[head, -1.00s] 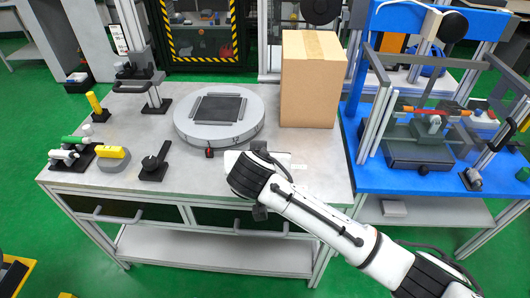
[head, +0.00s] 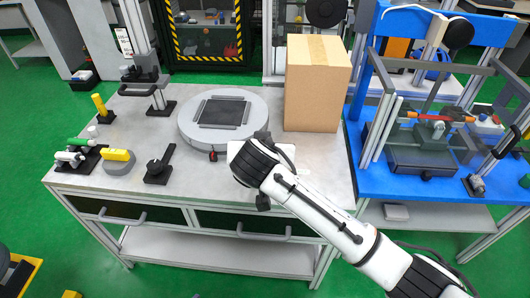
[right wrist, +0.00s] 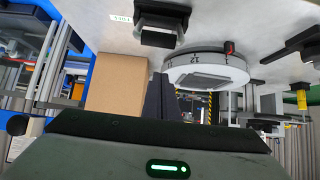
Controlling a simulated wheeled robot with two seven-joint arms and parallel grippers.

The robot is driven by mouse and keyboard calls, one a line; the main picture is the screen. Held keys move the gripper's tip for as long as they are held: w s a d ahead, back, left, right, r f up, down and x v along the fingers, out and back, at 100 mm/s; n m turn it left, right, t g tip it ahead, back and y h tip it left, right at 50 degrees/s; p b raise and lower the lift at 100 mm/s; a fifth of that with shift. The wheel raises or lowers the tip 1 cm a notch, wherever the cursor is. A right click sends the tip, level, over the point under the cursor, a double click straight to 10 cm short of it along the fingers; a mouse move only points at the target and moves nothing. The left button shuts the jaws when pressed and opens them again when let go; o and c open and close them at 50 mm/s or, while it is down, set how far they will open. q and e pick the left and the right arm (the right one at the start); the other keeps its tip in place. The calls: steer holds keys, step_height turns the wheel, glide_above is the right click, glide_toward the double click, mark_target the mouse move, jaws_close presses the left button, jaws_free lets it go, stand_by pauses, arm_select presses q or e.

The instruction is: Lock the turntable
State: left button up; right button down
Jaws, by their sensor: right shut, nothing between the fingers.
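The turntable (head: 244,132) is a light grey round disc with a dark square plate on top, lying on the workbench. A small red and black lock piece (head: 213,156) sits at its front rim; it also shows in the right wrist view (right wrist: 229,47). My right gripper (right wrist: 160,98) is shut and empty, its dark fingers showing in front of the turntable in the right wrist view. In the head view my right wrist covers the fingers, close to the turntable's front right side. I cannot tell whether they touch it. My left gripper is not in view.
A cardboard box (head: 312,90) stands right of the turntable. A black lever block (head: 159,165), a yellow-topped round block (head: 117,160) and a clamp stand (head: 158,100) are to the left. A blue table (head: 455,190) with a fixture adjoins the bench (head: 190,182).

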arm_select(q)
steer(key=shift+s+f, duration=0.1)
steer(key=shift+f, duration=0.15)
arm_select(e)
steer(key=s+f+v, duration=0.1)
steer(key=v, duration=0.7)
steer(key=shift+s, duration=0.3)
